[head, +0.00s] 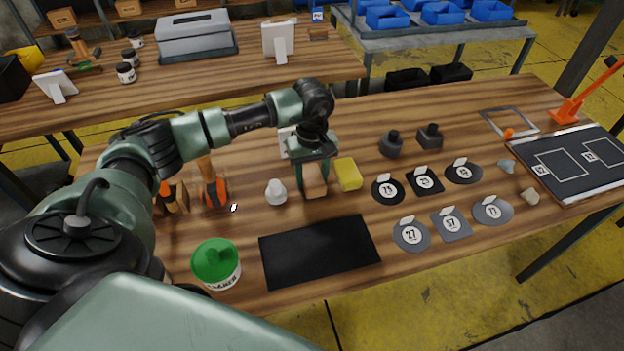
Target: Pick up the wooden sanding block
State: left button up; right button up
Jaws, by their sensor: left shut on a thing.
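The wooden sanding block (315,182) is a tan block near the middle of the workbench. My left gripper (313,174) comes down over it from above, with its fingers on either side, and is shut on it. Its upper part is hidden by the gripper. I cannot tell whether the block touches the bench or is slightly above it. My right gripper is not in view.
A yellow sponge (348,174) lies close to the block's right. A white knob-like piece (276,192) stands to its left. A black mat (319,251) and a green-lidded can (215,263) are in front. Numbered dark patches (411,235) lie to the right.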

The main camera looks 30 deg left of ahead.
aim_at(312, 176)
pick_arm(q)
jog(key=shift+r, duration=0.1)
notch_tip(312, 176, up, 20)
jog(key=b, duration=0.2)
dwell(0.3)
jog(key=o, duration=0.7)
jog(key=c, duration=0.5)
jog(key=shift+o, duration=0.2)
jog(key=shift+d, duration=0.1)
